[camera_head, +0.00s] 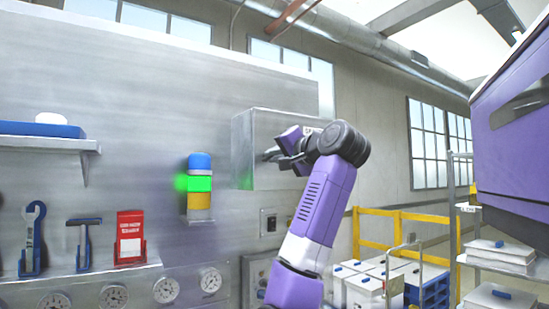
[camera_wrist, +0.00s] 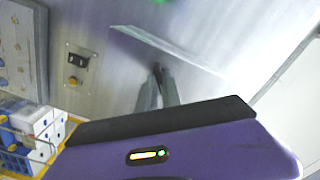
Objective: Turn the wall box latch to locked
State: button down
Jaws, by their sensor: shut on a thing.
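The grey metal wall box (camera_head: 252,128) stands out from the wall panel in the middle of the head view. My gripper (camera_head: 272,155) is at the front of the box, reaching in from the right. In the wrist view, the two fingers of my gripper (camera_wrist: 157,72) come together around a small dark piece at the box, which I take to be the latch. The fingers and wrist hide most of the latch, so its angle cannot be read. The box door looks closed.
A signal light (camera_head: 200,183) glows green left of the box. A shelf (camera_head: 45,143) and a tool rack with a wrench (camera_head: 33,240) and a red holder (camera_head: 130,238) are further left. A yellow railing (camera_head: 400,213) and white boxes (camera_head: 365,290) stand at right.

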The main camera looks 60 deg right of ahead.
jog(key=n, duration=1)
jog(key=shift+f, duration=0.1)
jog(key=shift+n, duration=0.3)
dwell(0.3)
jog(key=c, duration=1.5)
grip_release()
jog(key=b+v, duration=0.2)
jog(key=v, duration=0.6)
jog(key=shift+d+b, duration=0.1)
jog(key=shift+b, duration=0.2)
